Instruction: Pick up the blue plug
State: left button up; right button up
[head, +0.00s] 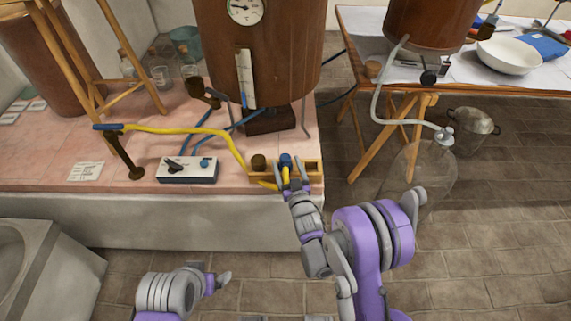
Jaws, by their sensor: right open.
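The blue plug (286,159) stands upright at a small wooden holder (312,168) on the front right corner of the pink tiled counter. My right gripper (288,174) is at the holder, its fingers apart on either side of the plug's line. I cannot tell whether a finger touches the plug. The gripper hides the plug's lower part and some of the holder. A yellow part shows between the fingers. My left gripper (221,279) is low in front of the counter, away from the plug; its jaws do not show clearly.
A brown plug (259,162) stands left of the blue one. A yellow hose (205,132) runs close by the holder. A white control box (187,170) lies to the left. A large wooden vessel (290,60) stands behind. A glass carboy (420,175) is on the floor at right.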

aim_at(283, 155)
jog(key=x, duration=0.5)
jog(key=shift+f, duration=0.25)
grip_shut()
